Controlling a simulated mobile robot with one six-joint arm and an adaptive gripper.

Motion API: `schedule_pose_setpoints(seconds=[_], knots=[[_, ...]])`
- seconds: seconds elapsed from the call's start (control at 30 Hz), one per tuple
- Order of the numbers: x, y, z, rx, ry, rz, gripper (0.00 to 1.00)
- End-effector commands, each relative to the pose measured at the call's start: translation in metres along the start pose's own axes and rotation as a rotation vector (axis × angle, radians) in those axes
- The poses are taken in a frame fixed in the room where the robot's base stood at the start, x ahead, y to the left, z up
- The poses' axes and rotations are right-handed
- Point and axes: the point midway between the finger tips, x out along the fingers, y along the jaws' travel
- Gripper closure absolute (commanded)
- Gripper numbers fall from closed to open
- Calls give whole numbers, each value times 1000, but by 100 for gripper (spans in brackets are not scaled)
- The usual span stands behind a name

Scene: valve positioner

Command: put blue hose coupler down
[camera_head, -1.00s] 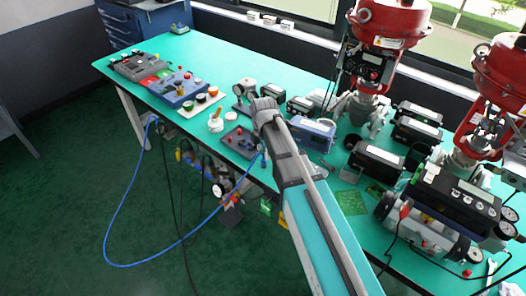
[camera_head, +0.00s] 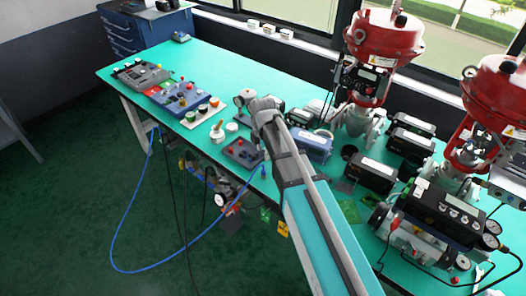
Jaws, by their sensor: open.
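The blue hose (camera_head: 120,225) hangs in a long loop below the front of the green-topped workbench. One end rises to the bench's front edge, where the small blue coupler (camera_head: 262,171) shows beside my arm. I cannot tell whether the coupler rests on the bench top or hangs at the edge. My gripper (camera_head: 262,106) is over the bench, farther back than the coupler and apart from it in the picture. It is open and seen from behind, so its fingertips are mostly hidden by its own body.
A dark plate with red knobs (camera_head: 243,153) lies left of the coupler. A blue-grey box (camera_head: 312,143) stands right of my gripper. Red valve actuators (camera_head: 385,40) and black positioners crowd the right side. Green bench top (camera_head: 225,65) is clear behind the left control boxes.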

Motion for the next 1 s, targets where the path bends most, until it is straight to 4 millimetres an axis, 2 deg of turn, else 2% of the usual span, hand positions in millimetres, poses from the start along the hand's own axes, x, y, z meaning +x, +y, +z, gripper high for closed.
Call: schedule_pose_setpoints(seconds=[0.77, 1.0], knots=[[0, -1, 0, 5, 0, 0, 38], [0, -15, 10, 133, 0, 0, 38]])
